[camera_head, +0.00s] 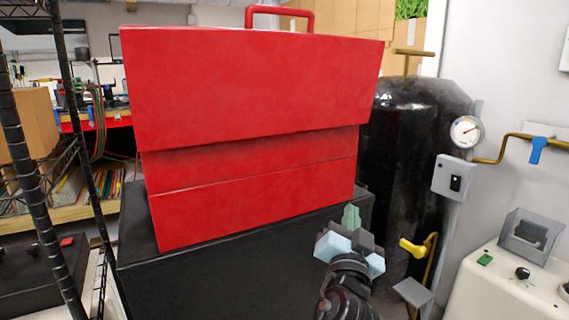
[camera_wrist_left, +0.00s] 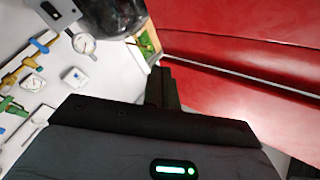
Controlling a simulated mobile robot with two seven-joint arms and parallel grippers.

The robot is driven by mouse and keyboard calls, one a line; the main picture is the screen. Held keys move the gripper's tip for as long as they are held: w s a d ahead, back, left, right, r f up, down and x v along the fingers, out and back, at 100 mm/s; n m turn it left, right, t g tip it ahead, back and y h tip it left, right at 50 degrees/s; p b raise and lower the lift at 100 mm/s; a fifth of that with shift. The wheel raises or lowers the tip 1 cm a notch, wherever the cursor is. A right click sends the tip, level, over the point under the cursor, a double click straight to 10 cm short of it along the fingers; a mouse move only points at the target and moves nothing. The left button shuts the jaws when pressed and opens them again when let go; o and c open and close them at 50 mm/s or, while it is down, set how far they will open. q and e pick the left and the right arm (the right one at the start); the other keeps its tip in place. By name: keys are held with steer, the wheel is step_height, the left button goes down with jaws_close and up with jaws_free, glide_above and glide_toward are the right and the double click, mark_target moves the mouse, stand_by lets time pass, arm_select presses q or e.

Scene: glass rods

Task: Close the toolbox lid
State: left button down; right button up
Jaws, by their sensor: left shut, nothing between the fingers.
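The red toolbox (camera_head: 255,180) stands on a black stand in the head view. Its lid (camera_head: 250,85) is tilted and hangs over the front of the body, its lower edge standing out and casting a shadow. A red handle (camera_head: 280,15) rises above the lid. In the left wrist view my shut fingers (camera_wrist_left: 161,85) point towards red toolbox panels (camera_wrist_left: 240,90) at the right. The lid's inside and rear are hidden. My right gripper is out of view.
The black stand (camera_head: 240,280) carries the toolbox. A black tank (camera_head: 415,150) with a gauge (camera_head: 466,131) and a yellow-handled valve (camera_head: 412,248) stand to the right. A wire rack post (camera_head: 25,170) rises at the left. A pale console (camera_head: 515,285) fills the lower right.

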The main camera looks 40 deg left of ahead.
arm_select(q)
steer(key=s+r+n+g+y+b, duration=0.3)
steer(key=s+r+n+y, duration=0.15)
steer(key=r, duration=0.45)
steer(key=s+r+n+g+y+b, duration=0.2)
steer(key=s+r+n+g+y, duration=0.25)
steer(key=r, duration=0.55)
steer(key=s+r+n+g+y+b, duration=0.2)
steer(key=s+r+n+y+b, duration=0.1)
steer(key=r+n+y, duration=0.5)
steer(key=w+a+r+m+h+p, duration=0.1)
steer(key=w+a+r+m, duration=0.1)
steer(key=w+a+r, duration=0.2)
steer(key=a+r+t, duration=0.1)
steer(key=a+r, duration=0.2)
steer(key=a, duration=0.4)
steer(key=shift+w+a+r+h+p, duration=0.15)
steer(key=shift+w+r+h+p, duration=0.05)
steer(key=shift+r+h+p, duration=0.15)
